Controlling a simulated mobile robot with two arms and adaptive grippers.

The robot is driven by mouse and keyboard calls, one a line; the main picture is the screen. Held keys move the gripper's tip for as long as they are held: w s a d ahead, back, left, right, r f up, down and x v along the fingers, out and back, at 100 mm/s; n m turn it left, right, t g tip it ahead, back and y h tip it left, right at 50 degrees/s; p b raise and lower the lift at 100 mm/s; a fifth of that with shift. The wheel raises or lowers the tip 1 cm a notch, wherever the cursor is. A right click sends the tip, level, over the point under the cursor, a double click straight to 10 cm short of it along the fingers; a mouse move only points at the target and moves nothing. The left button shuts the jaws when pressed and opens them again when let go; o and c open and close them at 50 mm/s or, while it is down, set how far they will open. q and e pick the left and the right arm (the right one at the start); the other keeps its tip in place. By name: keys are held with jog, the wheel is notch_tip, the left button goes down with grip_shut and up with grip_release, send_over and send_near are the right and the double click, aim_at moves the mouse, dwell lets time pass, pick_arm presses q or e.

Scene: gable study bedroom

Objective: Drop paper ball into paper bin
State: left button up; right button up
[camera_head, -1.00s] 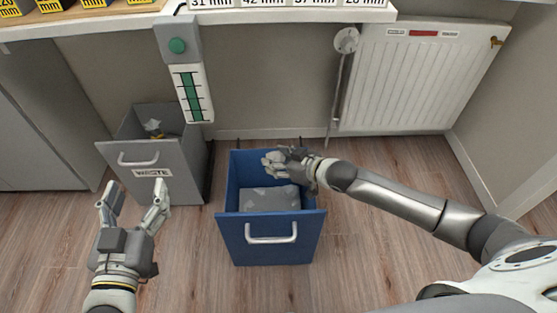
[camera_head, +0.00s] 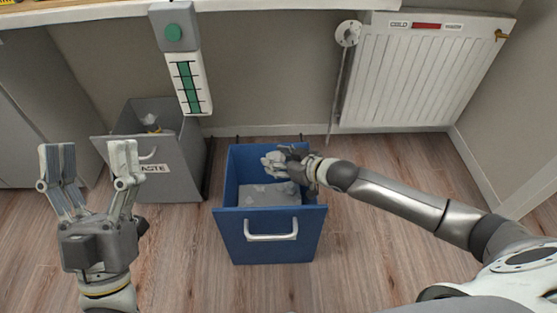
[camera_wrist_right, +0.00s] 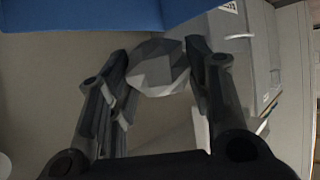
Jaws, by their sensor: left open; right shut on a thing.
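The paper ball (camera_head: 274,161) is a crumpled grey-white lump. My right gripper (camera_head: 284,162) is shut on it and holds it over the opening of the blue bin, near its back. In the right wrist view the faceted paper ball (camera_wrist_right: 158,68) sits between the two fingers of my right gripper (camera_wrist_right: 160,75). The blue bin (camera_head: 268,229) has a silver handle on its front and grey crumpled material inside. A grey bin (camera_head: 172,182) labelled "WASTE" stands to its left with some litter in it. My left gripper (camera_head: 90,170) is open and empty, in front of the grey bin.
A white radiator (camera_head: 420,80) hangs on the wall at the back right. The wooden floor (camera_head: 385,240) is clear at the right of the blue bin.

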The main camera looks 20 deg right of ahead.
jog(key=shift+f, duration=0.2)
dwell(0.3)
jog(key=o, duration=0.9)
jog(key=shift+c, duration=0.2)
jog(key=v, duration=1.2)
